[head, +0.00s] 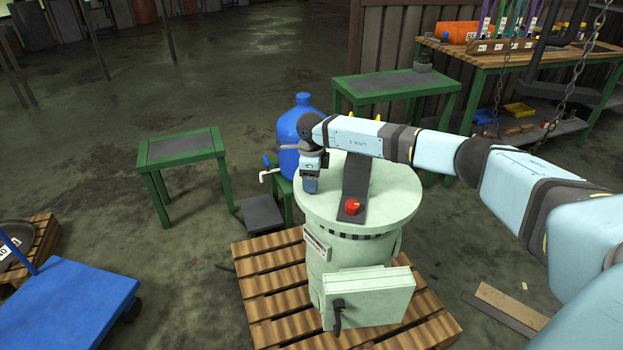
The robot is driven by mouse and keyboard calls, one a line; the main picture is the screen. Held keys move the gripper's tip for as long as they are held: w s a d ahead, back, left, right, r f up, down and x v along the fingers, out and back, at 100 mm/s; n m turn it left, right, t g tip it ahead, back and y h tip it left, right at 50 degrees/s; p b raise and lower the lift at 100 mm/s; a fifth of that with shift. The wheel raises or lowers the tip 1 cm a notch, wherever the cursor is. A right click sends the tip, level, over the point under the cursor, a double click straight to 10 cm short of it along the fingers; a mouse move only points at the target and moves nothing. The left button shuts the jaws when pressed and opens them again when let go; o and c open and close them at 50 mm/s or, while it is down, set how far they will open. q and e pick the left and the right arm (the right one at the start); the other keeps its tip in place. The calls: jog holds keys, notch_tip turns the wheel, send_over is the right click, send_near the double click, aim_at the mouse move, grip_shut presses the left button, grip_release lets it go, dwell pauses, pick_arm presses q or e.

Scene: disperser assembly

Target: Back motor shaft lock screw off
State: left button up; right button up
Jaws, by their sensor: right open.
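The pale green disperser body (351,240) stands upright on a wooden pallet, with a round flat top (390,204). A dark bracket (356,180) with a red knob (351,207) is on that top. My right arm reaches in from the right, and its gripper (310,186) points down at the left part of the round top. I cannot tell whether it touches the top. No motor shaft lock screw can be made out; my arm hides part of the top behind it. My left gripper is not in view.
A blue bottle (290,128) stands behind the disperser. Green tables stand at the left (183,148) and back right (390,84). A blue cart (75,305) is at the lower left. A chain hangs at the right. The floor at the left has free room.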

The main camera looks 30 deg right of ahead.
jog(key=shift+r, duration=0.25)
notch_tip(320, 180, up, 7)
jog(key=shift+f+p, duration=0.15)
jog(key=shift+p, duration=0.65)
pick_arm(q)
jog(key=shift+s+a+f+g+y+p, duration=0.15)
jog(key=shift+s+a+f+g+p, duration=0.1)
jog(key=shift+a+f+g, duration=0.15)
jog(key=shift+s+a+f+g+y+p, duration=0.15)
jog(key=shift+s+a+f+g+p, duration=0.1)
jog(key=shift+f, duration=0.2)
pick_arm(e)
notch_tip(320, 180, up, 7)
jog(key=shift+f, duration=0.2)
